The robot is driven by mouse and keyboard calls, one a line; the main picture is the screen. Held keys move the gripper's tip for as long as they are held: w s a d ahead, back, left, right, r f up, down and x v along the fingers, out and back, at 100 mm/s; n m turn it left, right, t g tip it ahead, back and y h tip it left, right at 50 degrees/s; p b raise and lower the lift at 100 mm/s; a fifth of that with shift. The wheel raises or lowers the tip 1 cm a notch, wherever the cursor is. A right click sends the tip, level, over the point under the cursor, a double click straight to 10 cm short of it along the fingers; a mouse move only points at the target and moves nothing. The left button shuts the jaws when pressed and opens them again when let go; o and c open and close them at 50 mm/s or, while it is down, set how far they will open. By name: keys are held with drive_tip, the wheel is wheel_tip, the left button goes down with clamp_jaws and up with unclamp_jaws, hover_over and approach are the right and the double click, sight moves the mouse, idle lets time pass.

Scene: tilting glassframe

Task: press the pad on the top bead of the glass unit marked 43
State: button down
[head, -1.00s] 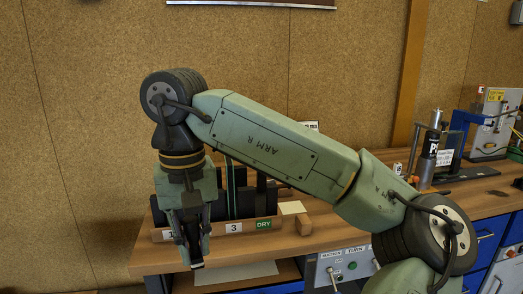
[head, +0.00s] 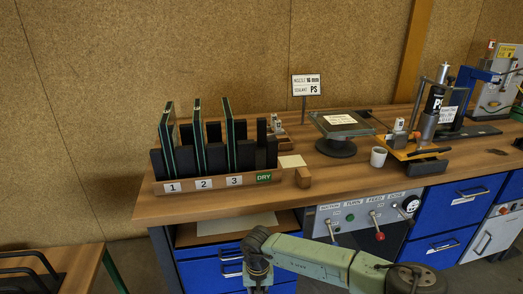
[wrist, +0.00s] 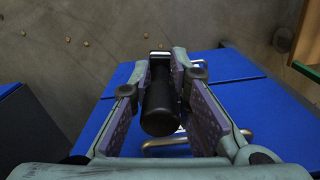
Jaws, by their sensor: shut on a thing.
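Three upright glass units stand in a slotted rack (head: 216,184) on the bench: one behind label 1 (head: 168,140), one behind label 2 (head: 199,135), one behind label 3 (head: 230,133). I cannot read a 43 on any of them. In the wrist view my gripper (wrist: 162,95) is shut on a black cylindrical tool (wrist: 159,108) with a small pale end at its far tip. In the head view my wrist is low in front of the bench drawers, and the fingers are below the picture. A pad on the tool's end cannot be made out.
A turntable stand (head: 341,122), a white cup (head: 378,157) and a cartridge stand (head: 425,130) are on the bench. A control panel (head: 365,215) and blue drawers (head: 452,200) are below. A wooden block (head: 303,178) is right of the rack.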

drive_tip(key=s+f+b, duration=0.1)
drive_tip(key=f+b, duration=0.2)
drive_tip(key=f, duration=0.6)
drive_tip(key=s+f+b, duration=0.2)
drive_tip(key=f+b, duration=0.2)
drive_tip(key=f, duration=0.5)
drive_tip(key=shift+s+d, duration=0.25)
drive_tip(key=shift+d, duration=0.2)
